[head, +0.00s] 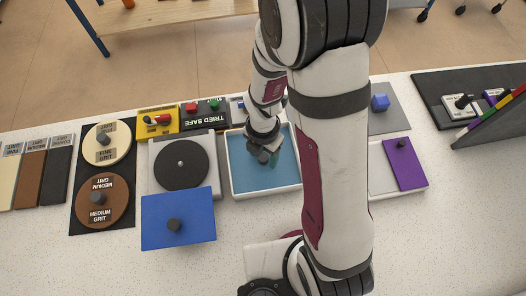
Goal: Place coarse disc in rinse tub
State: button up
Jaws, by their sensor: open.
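The rinse tub (236,187) is a white-rimmed tray with a blue inside, in the middle of the head view. My gripper (268,157) is over the tub's middle, its fingers small and dark; I see nothing held in it. A dark round disc (181,178) with a small pale centre lies on the grey machine left of the tub. It shows no label, so I cannot tell whether it is the coarse disc or a bare plate. My arm hides the tub's right part and the counter beyond.
The cream fine grit disc (117,136) and brown medium grit disc (100,214) lie on a black mat at left. A blue knobbed lid (195,208) sits before the machine. A purple knobbed panel (405,172) is right. The front counter is largely clear.

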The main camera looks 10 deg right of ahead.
aim_at(263, 157)
notch_tip(263, 157, up, 12)
jog(key=s+r+m, duration=0.2)
jog(key=s+m, duration=0.3)
jog(key=m, duration=0.6)
jog(key=s+r+m+y, duration=0.1)
jog(key=s+m, duration=0.3)
jog(key=m, duration=0.6)
jog(key=s+d+r+m, duration=0.1)
jog(key=s+r+m, duration=0.3)
jog(key=m, duration=0.7)
jog(key=shift+s+m+y, duration=0.3)
jog(key=shift+s+y, duration=0.1)
jog(key=shift+s, duration=0.45)
jog(key=shift+o, duration=0.3)
